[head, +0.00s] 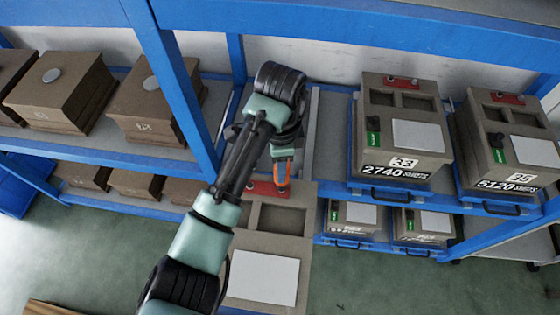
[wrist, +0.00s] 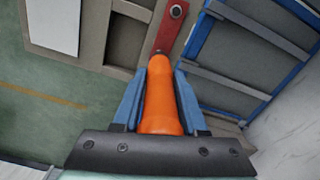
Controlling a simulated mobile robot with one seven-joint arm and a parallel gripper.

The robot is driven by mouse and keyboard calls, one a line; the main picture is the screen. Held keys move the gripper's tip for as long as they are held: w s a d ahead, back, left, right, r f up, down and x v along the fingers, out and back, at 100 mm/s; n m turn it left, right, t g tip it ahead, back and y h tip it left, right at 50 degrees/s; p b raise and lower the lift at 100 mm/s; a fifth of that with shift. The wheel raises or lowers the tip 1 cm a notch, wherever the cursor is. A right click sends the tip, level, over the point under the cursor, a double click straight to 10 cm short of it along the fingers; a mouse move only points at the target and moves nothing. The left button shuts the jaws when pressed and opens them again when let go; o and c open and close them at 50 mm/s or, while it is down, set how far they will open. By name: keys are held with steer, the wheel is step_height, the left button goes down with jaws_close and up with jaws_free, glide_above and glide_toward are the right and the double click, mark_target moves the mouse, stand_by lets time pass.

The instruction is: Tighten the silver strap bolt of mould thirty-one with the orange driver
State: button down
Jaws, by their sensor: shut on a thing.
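My gripper (head: 284,152) is shut on the orange driver (head: 281,174), which points down at the red strap (head: 258,188) on a grey-brown mould (head: 292,189). In the wrist view the driver (wrist: 161,100) sits between the blue fingers, its tip end over the near end of the red strap (wrist: 170,35).
Moulds 33 (head: 405,125) and 35 (head: 508,135) stand on the blue rack to the right, with smaller-looking moulds below. Brown blocks (head: 62,90) fill the left shelves. A blue rack post (head: 185,95) rises close left of my arm. Green floor (head: 375,280) is clear in front.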

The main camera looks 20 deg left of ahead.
steer(key=shift+f+b, duration=0.3)
steer(key=shift+f, duration=0.25)
stand_by(0.4)
steer(key=shift+s+d+f, duration=0.1)
steer(key=shift+s+f, duration=0.1)
steer(key=shift+f, duration=0.35)
stand_by(1.3)
steer(key=shift+r, duration=0.15)
steer(key=shift+w+r+p, duration=0.2)
steer(key=shift+r+p, duration=2.05)
steer(key=shift+r, duration=0.25)
